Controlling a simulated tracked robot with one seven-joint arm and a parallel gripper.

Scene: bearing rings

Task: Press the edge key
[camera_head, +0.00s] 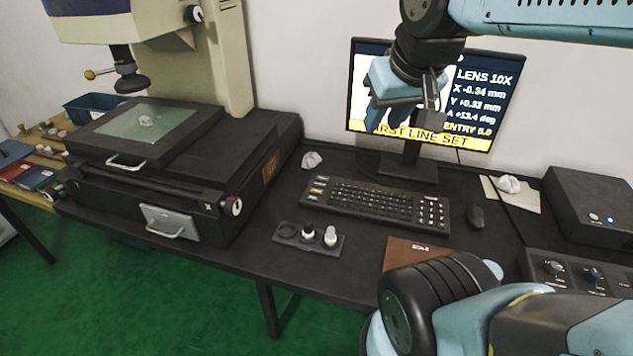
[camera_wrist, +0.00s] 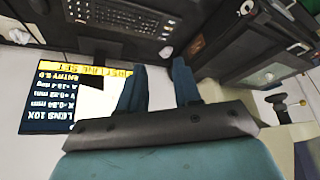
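The black keyboard (camera_head: 372,204) lies on the dark desk below the monitor. Its left end has a column of larger labelled keys (camera_head: 317,188); I cannot read which one is the edge key. The keyboard also shows upside down at the top of the wrist view (camera_wrist: 125,14). My gripper (camera_head: 432,98) is raised above the desk, in front of the monitor as the head camera sees it. In the wrist view its two fingers (camera_wrist: 160,82) stand apart with nothing between them. It is well clear of the keyboard.
The monitor (camera_head: 487,105) shows LENS 10X, X, Y and A readings and a yellow line partly hidden by my arm. A measuring machine (camera_head: 180,160) stands at left.

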